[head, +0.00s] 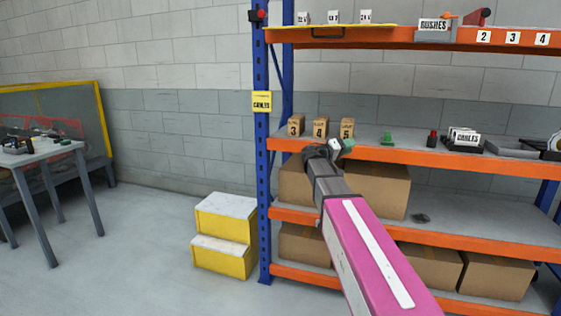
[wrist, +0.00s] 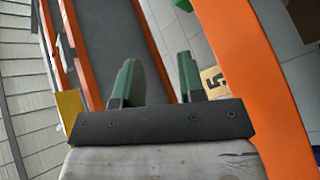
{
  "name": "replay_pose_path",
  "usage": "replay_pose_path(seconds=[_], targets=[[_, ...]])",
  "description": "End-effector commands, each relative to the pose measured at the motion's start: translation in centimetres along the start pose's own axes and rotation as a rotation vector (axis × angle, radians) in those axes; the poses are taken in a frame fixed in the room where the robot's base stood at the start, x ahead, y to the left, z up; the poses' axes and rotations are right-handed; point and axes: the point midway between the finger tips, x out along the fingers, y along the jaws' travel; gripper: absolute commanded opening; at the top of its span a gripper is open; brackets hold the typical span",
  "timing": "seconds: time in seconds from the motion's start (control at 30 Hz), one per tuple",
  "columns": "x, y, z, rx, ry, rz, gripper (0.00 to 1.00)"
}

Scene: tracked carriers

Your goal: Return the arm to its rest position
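My arm (head: 365,240), with a pink and white link, reaches from the lower right up toward the blue and orange shelf rack. My gripper (head: 346,146) is at the front of the middle shelf, just below the numbered block 5 (head: 347,128). In the wrist view my gripper (wrist: 157,78) shows two green fingers standing well apart with nothing between them. Block 5 also shows in the wrist view (wrist: 212,80), beside the right finger; I cannot tell whether they touch.
Blocks 3 (head: 296,125) and 4 (head: 320,127) and a small green item (head: 387,139) stand on the middle shelf. Its orange beam (head: 460,161) runs close to my gripper. Cardboard boxes (head: 378,190) lie below.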

Motion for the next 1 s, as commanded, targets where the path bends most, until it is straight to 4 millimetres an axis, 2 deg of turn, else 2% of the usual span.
replay_pose_path(seconds=[0.03,0.17,0.3,0.47,0.6,0.7,0.8,0.9,1.0], targets=[[-0.4,-1.5,3.5,-0.031,-0.051,-0.074,0.36],[-1.6,-5.8,10.7,-0.106,-0.179,-0.277,0.36],[-4.1,-9.7,18.3,-0.176,-0.311,-0.502,0.36],[-8.2,-12.9,26.4,-0.235,-0.451,-0.765,0.36],[-12.6,-14.6,32.7,-0.264,-0.564,-0.998,0.36],[-16.0,-15.1,36.6,-0.269,-0.637,-1.162,0.36],[-19.2,-15.2,39.5,-0.261,-0.698,-1.306,0.36],[-21.5,-15.1,41.3,-0.246,-0.74,-1.417,0.36],[-23.0,-15.0,42.3,-0.231,-0.766,-1.488,0.36]])
